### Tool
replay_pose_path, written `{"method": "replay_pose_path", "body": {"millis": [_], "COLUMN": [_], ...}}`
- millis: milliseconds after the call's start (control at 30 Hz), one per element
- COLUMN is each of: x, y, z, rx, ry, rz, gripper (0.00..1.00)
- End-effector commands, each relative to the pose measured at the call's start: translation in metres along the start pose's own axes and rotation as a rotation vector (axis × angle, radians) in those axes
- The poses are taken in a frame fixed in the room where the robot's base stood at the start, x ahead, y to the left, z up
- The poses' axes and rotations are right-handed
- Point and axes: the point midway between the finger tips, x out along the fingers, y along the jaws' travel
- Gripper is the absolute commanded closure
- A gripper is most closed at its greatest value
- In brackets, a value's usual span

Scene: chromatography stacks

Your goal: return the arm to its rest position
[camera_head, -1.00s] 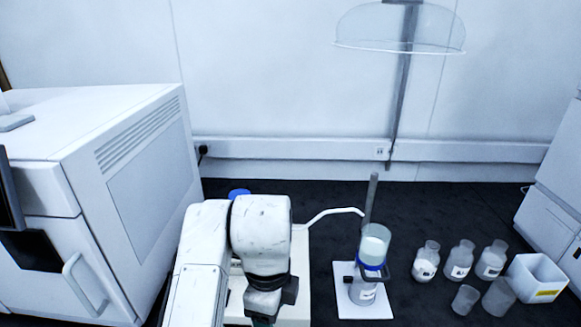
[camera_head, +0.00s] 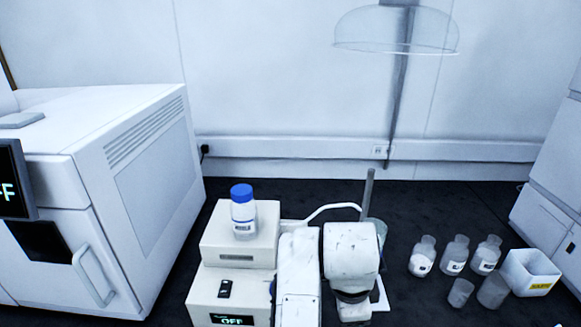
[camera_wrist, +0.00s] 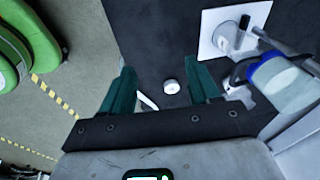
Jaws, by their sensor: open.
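My arm (camera_head: 350,250) rises at the bottom middle of the head view, in front of the stand with the glass vessel. The gripper's fingers are hidden there. In the wrist view my gripper (camera_wrist: 163,88) shows two green fingers set wide apart, with nothing held between them. Below and between them, a small white round cap-like thing (camera_wrist: 171,87) lies on the dark bench.
A blue-capped bottle (camera_head: 243,212) stands on a cream device (camera_head: 230,297) reading OFF. A large white instrument (camera_head: 130,180) is at left. Several bottles (camera_head: 455,255) and a white bin (camera_head: 530,272) are at right. The wrist view shows green cylinders (camera_wrist: 25,60) beyond the bench edge.

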Motion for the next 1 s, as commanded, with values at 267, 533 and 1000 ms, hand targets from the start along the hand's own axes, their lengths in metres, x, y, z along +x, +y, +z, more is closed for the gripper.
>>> {"method": "replay_pose_path", "body": {"millis": [267,533,1000], "x": [0.052,0.098,0.133], "y": [0.04,0.128,0.301], "z": [-0.118,-0.179,-0.147], "rx": [-0.36,-0.815,-1.447], "ry": [0.14,0.159,-0.109], "rz": [-0.04,0.009,-0.018], "gripper": [0.39,0.39,0.39]}}
